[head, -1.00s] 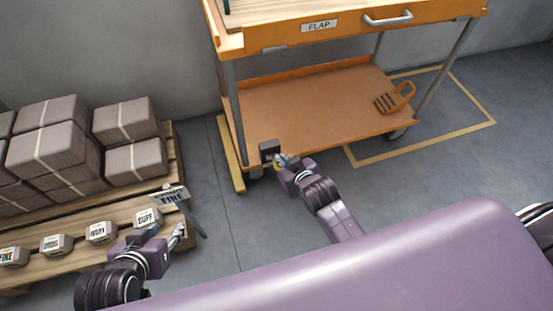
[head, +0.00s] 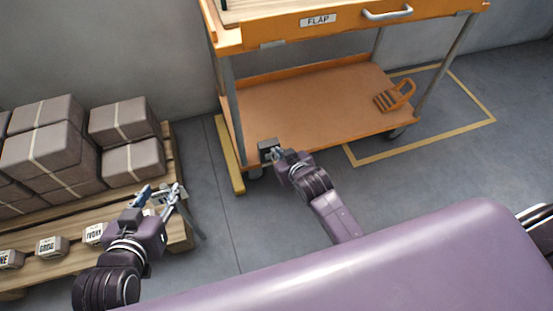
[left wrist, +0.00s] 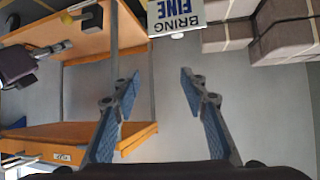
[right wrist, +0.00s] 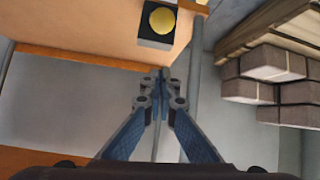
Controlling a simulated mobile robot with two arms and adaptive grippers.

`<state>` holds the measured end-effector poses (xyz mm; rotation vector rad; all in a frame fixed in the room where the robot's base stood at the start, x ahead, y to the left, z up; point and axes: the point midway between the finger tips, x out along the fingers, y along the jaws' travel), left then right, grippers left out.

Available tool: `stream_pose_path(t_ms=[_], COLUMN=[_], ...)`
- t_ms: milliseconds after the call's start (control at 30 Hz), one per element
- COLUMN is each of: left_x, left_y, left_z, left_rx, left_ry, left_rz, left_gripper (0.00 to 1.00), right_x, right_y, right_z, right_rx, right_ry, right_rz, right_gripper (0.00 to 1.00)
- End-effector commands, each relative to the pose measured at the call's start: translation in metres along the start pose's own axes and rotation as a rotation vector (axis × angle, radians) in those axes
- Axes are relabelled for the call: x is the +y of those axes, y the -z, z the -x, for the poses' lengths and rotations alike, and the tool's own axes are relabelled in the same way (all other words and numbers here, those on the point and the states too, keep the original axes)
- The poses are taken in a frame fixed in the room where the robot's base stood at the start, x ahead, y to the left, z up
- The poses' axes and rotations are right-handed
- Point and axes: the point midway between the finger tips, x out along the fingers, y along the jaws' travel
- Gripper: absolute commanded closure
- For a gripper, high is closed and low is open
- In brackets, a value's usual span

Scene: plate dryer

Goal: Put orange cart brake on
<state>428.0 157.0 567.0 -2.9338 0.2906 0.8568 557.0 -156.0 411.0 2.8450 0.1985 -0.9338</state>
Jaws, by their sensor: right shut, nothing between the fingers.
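The orange cart (head: 300,112) stands ahead, its lower shelf open towards me. A dark box (head: 268,143) sits at the shelf's near left corner, above a caster. In the right wrist view the box has a round yellow button (right wrist: 162,20) on its face. I cannot tell whether the button is pressed. My right gripper (head: 277,155) is shut and empty close beside the box. In the right wrist view its closed fingertips (right wrist: 160,76) appear just below the box, apart from the button. My left gripper (head: 158,193) is open and empty over the pallet's right end.
An orange slotted object (head: 394,97) lies on the shelf's right side. A pallet (head: 172,160) with grey boxes and labelled blocks stands at left. A "BRING FINE" sign (left wrist: 180,14) is near my left gripper. A yellow strip (head: 229,155) lies left of the cart.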

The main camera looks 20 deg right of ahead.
Motion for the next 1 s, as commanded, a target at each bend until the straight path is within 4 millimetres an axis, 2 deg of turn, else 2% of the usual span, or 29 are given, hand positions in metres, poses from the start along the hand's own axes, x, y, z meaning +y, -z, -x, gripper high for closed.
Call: stream_pose_path(t_ms=[200,467,833,1000], left_x=[0.006,0.012,0.021,0.024], left_y=[0.044,0.096,0.159,0.181], left_z=[-0.004,0.006,0.041,0.062], left_rx=[0.194,0.425,0.754,0.895], left_ry=[-0.012,-0.026,-0.045,-0.054], left_rz=[-0.001,0.001,0.007,0.012], left_gripper=[0.6,0.6,0.6,0.6], right_x=[0.0,0.0,0.0,-0.001], right_y=[-0.001,-0.001,0.0,-0.021], right_z=[-0.02,-0.041,-0.069,-0.061], right_rx=[0.001,0.0,0.001,-0.001], right_ry=[0.0,0.0,0.0,0.0], right_rz=[0.0,0.0,0.0,0.0], right_gripper=[1.0,1.0,1.0,1.0])
